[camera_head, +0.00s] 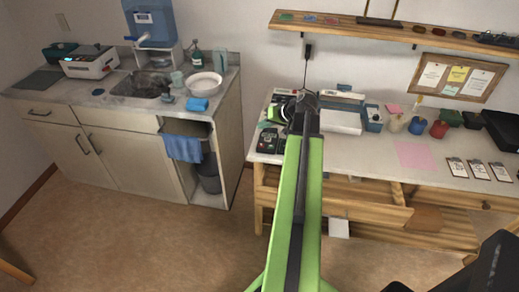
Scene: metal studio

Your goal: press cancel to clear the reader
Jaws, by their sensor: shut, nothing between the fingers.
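A small dark card reader (268,140) with a keypad lies near the left front corner of the white-topped desk. Its separate keys, including cancel, are too small to make out. My green arm reaches away from me over the desk's front edge. My gripper (303,101) is at its far end, above the desk, behind and to the right of the reader. The gripper is shut and empty. The fingertips are small and dark against the things behind them, so their height above the desk cannot be told.
A white box-like device (341,120) stands right of my gripper, with cups (418,125) farther right. A pink sheet (414,155) and several cards lie on the desk (370,155). An open wooden drawer (365,208) juts out below. A sink counter (110,98) stands left.

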